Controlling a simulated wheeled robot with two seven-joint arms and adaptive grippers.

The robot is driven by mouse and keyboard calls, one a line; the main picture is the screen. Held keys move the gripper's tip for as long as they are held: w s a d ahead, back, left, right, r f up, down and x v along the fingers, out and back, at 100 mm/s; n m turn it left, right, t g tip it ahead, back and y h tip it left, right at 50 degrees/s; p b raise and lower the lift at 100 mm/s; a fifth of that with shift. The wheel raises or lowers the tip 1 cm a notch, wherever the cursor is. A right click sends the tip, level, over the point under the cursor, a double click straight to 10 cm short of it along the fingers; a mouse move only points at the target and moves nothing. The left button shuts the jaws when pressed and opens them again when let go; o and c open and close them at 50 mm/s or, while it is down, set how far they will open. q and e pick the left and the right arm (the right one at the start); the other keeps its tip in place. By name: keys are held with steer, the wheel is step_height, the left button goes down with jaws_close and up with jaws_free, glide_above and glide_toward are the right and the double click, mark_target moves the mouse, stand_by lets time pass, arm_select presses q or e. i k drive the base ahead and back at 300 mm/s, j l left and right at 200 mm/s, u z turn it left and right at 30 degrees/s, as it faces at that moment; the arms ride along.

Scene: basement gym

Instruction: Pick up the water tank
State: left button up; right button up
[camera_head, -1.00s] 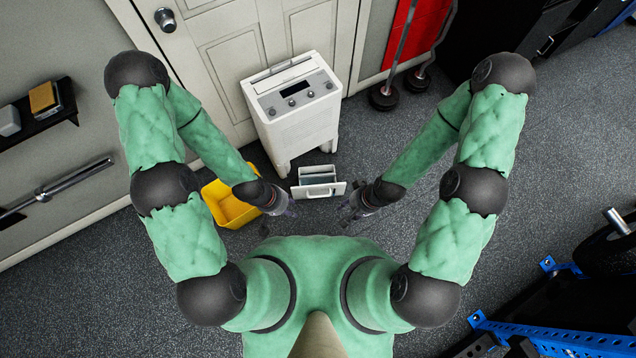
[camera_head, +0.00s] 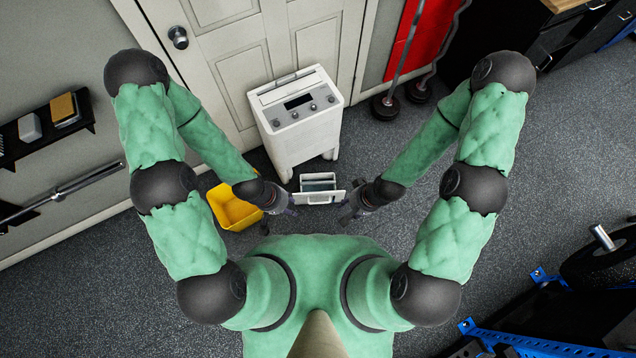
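The water tank (camera_head: 319,197) is a small white open-topped box with a handle on its front plate. It sits low, in front of the white dehumidifier (camera_head: 299,122). My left gripper (camera_head: 279,217) is just left of the tank. My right gripper (camera_head: 349,206) is just right of the tank's front plate. Both look open, with fingers spread and nothing seen between them. At this size I cannot tell whether either one touches the tank. The tank's underside is hidden.
A yellow bin (camera_head: 232,208) stands on the floor close by my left forearm. A white door (camera_head: 225,65) is behind the dehumidifier. Weights (camera_head: 386,106) stand to its right. A blue rack (camera_head: 540,345) is at lower right.

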mark_target(320, 188)
steer(key=i+l+u, duration=0.25)
steer(key=l, duration=0.25)
steer(key=l+u, duration=0.25)
steer(key=l, duration=0.25)
steer(key=i+l+u, duration=0.25)
steer(key=l, duration=0.35)
steer(key=l+u, duration=0.4)
steer(key=l, duration=0.4)
steer(key=l+u, duration=0.35)
steer(key=l, duration=0.5)
steer(key=i+l+u, duration=0.55)
steer(key=l, duration=0.2)
steer(key=i+l+u, duration=0.25)
steer(key=k+j, duration=0.05)
